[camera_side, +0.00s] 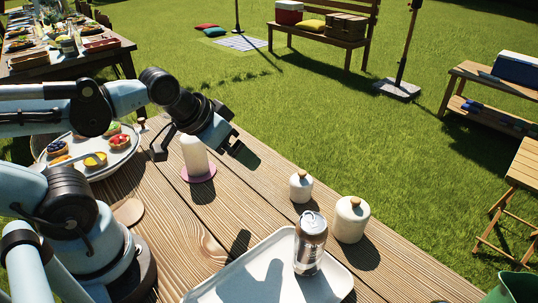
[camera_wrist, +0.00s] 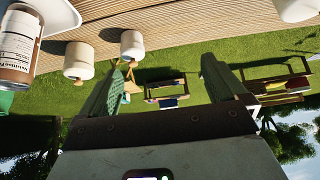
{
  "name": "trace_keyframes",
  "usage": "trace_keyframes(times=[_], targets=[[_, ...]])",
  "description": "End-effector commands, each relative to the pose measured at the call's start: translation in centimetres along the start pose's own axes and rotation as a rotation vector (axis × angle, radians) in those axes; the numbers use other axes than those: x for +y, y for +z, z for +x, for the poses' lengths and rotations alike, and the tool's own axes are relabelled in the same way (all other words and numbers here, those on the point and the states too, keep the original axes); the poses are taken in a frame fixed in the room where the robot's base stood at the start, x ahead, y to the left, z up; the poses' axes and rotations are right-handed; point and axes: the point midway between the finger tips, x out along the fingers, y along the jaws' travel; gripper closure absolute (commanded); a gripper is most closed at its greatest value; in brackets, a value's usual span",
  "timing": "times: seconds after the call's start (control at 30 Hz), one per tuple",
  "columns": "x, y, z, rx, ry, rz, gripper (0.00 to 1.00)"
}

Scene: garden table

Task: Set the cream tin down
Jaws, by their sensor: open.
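The cream tin (camera_side: 194,158), a plain off-white cylinder, stands upright on a round mauve coaster (camera_side: 200,174) on the wooden table. A pale rounded thing (camera_wrist: 297,9), probably the tin, is cut off at the top right there.
Two white lidded jars (camera_side: 301,186) (camera_side: 351,219) stand right of the tin. A drink can (camera_side: 310,243) stands on a white tray (camera_side: 245,279) at the front. A platter of tarts (camera_side: 117,160) is at the left. Bare planks lie between the coaster and tray.

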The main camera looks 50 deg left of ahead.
Motion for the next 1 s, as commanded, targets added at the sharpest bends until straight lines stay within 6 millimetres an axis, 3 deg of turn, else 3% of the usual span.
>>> trace_keyframes(times=[0.33,0.47,1.0], targets=[[0.2,-0.1,0.1,-0.004,0.008,0.004,0.02],[1.3,-0.8,0.7,-0.014,0.056,0.062,0.02],[12.3,-5.0,6.8,0.073,0.53,0.613,0.02]])
